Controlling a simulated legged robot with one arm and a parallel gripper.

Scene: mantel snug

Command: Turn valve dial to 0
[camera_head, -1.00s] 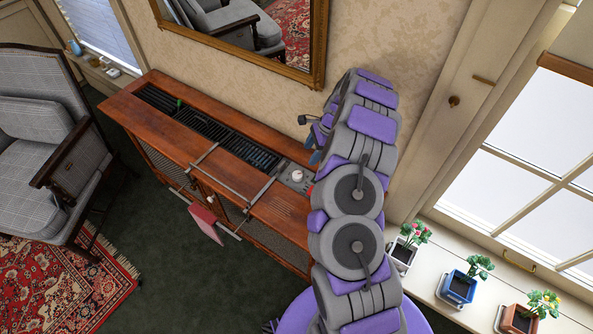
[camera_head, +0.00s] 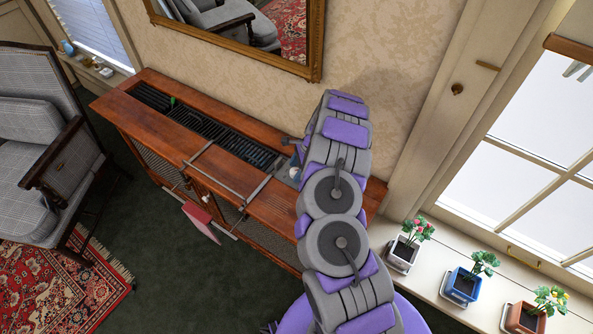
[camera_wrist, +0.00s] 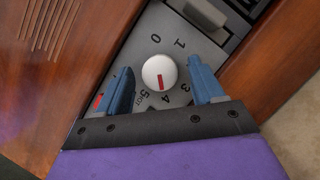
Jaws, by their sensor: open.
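The valve dial (camera_wrist: 160,70) is a round white knob with a red mark, set on a grey plate (camera_wrist: 136,62) with printed numbers around it. In the wrist view the red mark points down towards the 4. My gripper (camera_wrist: 160,75) is open, with one blue finger on each side of the dial and visible space between each finger and the knob. In the head view the dial (camera_head: 294,173) is a small white spot on the cabinet top beside my arm, and my gripper is mostly hidden.
The plate sits in a wooden cabinet (camera_head: 245,190) with a dark grille (camera_head: 215,135) along its top. A framed mirror (camera_head: 290,30) hangs on the wall behind. Potted plants stand on the windowsill (camera_head: 425,285) at right. An armchair (camera_head: 40,150) stands at left.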

